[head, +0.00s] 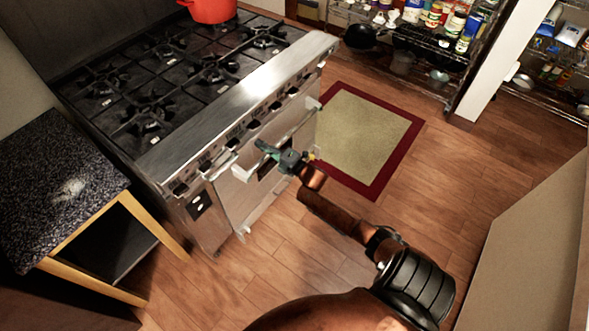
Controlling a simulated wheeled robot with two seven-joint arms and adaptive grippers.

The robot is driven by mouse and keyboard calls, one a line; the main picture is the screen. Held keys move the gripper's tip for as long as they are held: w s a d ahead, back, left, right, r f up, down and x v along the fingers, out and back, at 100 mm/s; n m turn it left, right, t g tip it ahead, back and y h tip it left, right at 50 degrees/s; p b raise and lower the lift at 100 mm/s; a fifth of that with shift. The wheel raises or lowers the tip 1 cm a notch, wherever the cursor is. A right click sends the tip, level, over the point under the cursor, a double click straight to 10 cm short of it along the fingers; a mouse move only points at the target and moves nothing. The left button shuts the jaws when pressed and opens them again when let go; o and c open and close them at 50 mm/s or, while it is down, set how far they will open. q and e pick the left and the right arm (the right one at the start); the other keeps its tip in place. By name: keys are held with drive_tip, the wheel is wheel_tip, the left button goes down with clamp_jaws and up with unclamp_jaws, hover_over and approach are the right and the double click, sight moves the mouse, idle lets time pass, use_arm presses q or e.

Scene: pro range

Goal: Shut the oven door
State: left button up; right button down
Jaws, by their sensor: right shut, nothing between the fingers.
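The oven is a steel range (245,103) with a black burner top, at the left and middle of the head view. Its oven door (232,205) is on the front, below the row of knobs, and looks upright or nearly so; I cannot tell whether a gap is left. A pale handle end (240,173) shows to the left of my gripper. My right gripper (266,150) is shut and empty, at the upper part of the door front. It hides part of the door and handle, and contact is unclear. My left gripper is not in view.
A red pot (210,10) stands on the far burners. A dark-topped side table (60,190) is left of the range. A red-bordered mat (362,140) lies on the wooden floor. Stocked shelves (425,45) are at the back, and a pale panel (525,240) is at the right.

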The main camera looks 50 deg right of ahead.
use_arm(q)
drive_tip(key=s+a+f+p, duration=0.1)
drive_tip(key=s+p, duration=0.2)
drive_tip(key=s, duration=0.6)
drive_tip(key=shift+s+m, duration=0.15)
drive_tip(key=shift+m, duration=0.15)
use_arm(e)
drive_tip(key=s+d, duration=0.1)
drive_tip(key=s, duration=1.2)
drive_tip(key=shift+d, duration=0.15)
drive_tip(key=shift+r, duration=0.1)
